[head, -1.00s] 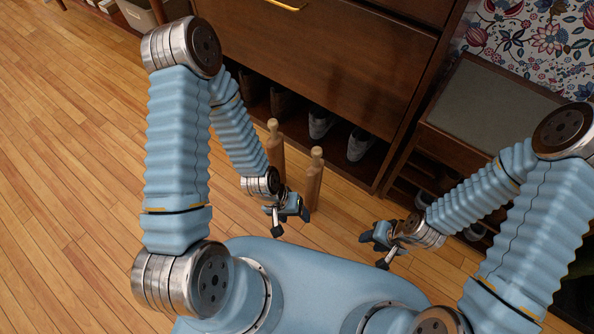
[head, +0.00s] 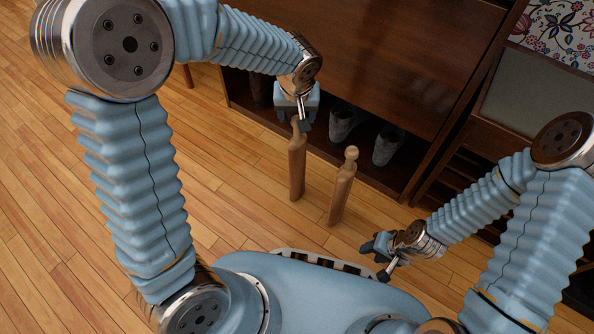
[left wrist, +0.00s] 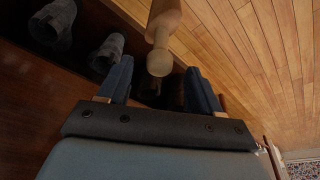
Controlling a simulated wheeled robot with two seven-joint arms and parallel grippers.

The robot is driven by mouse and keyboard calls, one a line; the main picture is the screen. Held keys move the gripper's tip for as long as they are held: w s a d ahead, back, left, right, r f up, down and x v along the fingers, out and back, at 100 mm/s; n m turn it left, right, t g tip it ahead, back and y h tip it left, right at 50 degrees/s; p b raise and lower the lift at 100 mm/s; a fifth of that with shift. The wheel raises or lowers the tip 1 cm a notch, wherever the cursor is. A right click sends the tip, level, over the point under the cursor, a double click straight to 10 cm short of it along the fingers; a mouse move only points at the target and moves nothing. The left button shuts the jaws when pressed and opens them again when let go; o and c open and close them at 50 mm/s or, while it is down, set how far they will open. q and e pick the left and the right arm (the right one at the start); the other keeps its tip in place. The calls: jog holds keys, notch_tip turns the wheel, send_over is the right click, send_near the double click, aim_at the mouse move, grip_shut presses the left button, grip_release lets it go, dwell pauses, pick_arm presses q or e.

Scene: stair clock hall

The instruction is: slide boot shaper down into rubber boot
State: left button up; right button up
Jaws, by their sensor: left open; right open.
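Two wooden boot shapers with round knobs stand upright on the floor, the left one (head: 297,165) and the right one (head: 341,190). My left gripper (head: 297,118) is open at the knob of the left shaper. In the left wrist view that knob (left wrist: 160,62) shows between the spread fingers (left wrist: 158,88); I cannot tell whether they touch it. My right gripper (head: 382,258) is open and empty, low at the right. Grey footwear stands in the cabinet's bottom opening, one piece (head: 343,122) left of another (head: 388,147); I cannot tell whether either is the rubber boot.
A dark wooden cabinet (head: 400,70) stands just behind the shapers. A lower bench with a grey top (head: 530,95) is at the right. A striped thing (head: 325,262) shows at the edge of my base. The plank floor (head: 60,200) at the left is clear.

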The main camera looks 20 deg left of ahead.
aim_at(297, 145)
pick_arm(q)
jog(key=b+x, duration=0.1)
jog(key=x, duration=0.5)
jog(key=shift+s+d+f, duration=0.1)
jog(key=shift+s+f, duration=0.05)
jog(key=shift+c, duration=0.3)
grip_shut()
